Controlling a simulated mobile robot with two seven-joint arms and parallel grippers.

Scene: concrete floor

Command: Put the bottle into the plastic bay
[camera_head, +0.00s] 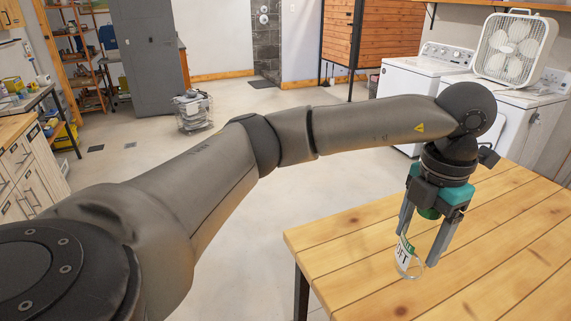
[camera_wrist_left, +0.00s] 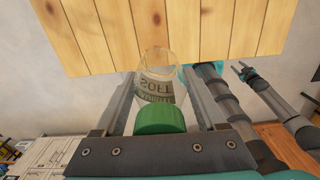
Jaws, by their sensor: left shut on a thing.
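The bottle (camera_head: 404,256) is clear, with a white and green label and a green cap. My left gripper (camera_head: 422,250) points down over the wooden table and is shut on it, one finger on each side. In the left wrist view the bottle (camera_wrist_left: 157,88) lies between the two fingers, its green cap nearest the palm. Its base is over the tabletop; I cannot tell whether it touches. My right gripper (camera_wrist_left: 244,72) shows small in the left wrist view, away from the bottle; its jaws are too small to judge. I cannot make out a plastic bay for certain.
The wooden table (camera_head: 350,260) has bare planks around the bottle. A grey crate with things in it (camera_head: 193,112) stands on the floor behind my left arm. A washing machine (camera_head: 415,85) and a white fan (camera_head: 513,48) are at the back right. Much of the floor is clear.

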